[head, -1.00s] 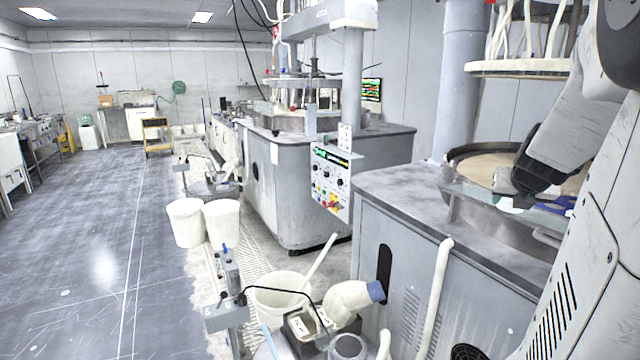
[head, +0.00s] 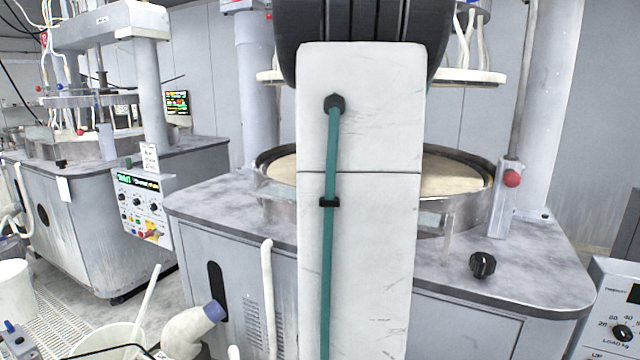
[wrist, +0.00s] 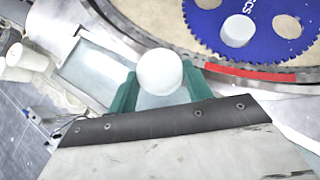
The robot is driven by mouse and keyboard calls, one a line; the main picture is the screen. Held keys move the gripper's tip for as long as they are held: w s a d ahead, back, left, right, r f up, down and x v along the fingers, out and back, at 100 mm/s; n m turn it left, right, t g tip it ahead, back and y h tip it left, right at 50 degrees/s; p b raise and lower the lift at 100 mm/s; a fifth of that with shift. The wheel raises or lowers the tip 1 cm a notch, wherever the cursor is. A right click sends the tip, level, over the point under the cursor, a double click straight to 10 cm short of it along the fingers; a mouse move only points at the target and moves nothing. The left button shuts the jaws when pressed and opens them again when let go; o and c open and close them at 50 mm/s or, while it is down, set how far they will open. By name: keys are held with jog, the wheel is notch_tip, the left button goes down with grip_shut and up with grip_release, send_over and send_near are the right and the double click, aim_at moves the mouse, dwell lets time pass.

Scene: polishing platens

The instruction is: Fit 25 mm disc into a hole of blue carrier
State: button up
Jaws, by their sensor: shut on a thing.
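In the wrist view, my gripper (wrist: 152,88) has its green fingers shut on a white round disc (wrist: 160,72). The disc's flat face is toward the camera. The toothed blue carrier (wrist: 212,34) lies at the top right on the platen, to the right of and apart from the held disc. It has open round holes showing the beige surface below. Another white disc (wrist: 237,31) lies at the carrier; I cannot tell whether it sits in a hole. In the head view my arm hides the gripper, held disc and carrier.
The round beige platen (head: 455,176) has a raised metal rim. A red strip (wrist: 250,74) runs along the rim near the carrier. A clear tray (wrist: 92,70) is left of the fingers. A post with a red knob (head: 512,179) stands right of the platen.

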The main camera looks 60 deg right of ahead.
jog(key=d+f, duration=0.1)
jog(key=d, duration=0.6)
jog(key=d+f, duration=0.1)
jog(key=d, duration=0.6)
jog(key=w+d+f, duration=0.1)
jog(key=d+f, duration=0.1)
jog(key=d, duration=0.5)
jog(key=shift+d, duration=0.3)
jog(key=shift+f, duration=1.3)
jog(key=shift+f, duration=0.5)
jog(key=o, duration=1)
jog(key=shift+a, duration=0.1)
jog(key=shift+f, duration=0.1)
jog(key=v, duration=0.8)
